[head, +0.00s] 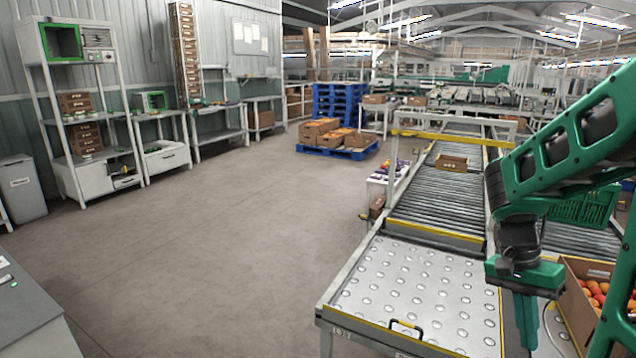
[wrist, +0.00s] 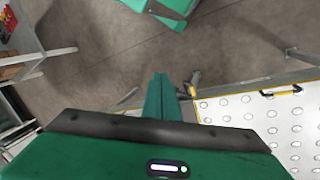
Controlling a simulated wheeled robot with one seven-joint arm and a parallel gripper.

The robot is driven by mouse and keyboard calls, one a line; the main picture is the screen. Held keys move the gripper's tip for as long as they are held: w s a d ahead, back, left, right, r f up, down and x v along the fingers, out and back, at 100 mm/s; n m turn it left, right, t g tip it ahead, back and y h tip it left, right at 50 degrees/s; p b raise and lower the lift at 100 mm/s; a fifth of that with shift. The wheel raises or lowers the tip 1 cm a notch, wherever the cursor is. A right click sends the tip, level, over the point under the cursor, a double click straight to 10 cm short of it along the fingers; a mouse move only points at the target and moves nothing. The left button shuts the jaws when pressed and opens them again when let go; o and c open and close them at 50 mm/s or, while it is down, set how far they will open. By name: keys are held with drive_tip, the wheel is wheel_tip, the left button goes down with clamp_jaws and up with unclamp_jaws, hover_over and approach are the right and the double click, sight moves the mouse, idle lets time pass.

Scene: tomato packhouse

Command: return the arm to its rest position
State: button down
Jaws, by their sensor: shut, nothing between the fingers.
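My green arm comes in from the right edge of the head view. My gripper (head: 526,318) points down in front of the ball-transfer table, at the lower right. Its fingers are together with nothing between them. In the wrist view my gripper (wrist: 160,90) also shows as closed green fingers above the grey floor, with the table to their right.
A cardboard box (head: 575,310) of tomatoes stands close beside my gripper. A green crate (head: 583,206) sits behind my arm. Roller conveyors (head: 440,201) run backward. The floor (head: 220,230) at left is clear.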

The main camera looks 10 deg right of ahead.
drive_tip(key=s+a+r+n+t+y, duration=0.2)
drive_tip(key=s+a+n, duration=0.4)
drive_tip(key=s, duration=0.3)
drive_tip(key=shift+s+r+n+t, duration=0.2)
drive_tip(key=shift+r+n+t, duration=0.3)
drive_tip(key=shift+r+t, duration=0.5)
drive_tip(key=shift+a+r, duration=0.1)
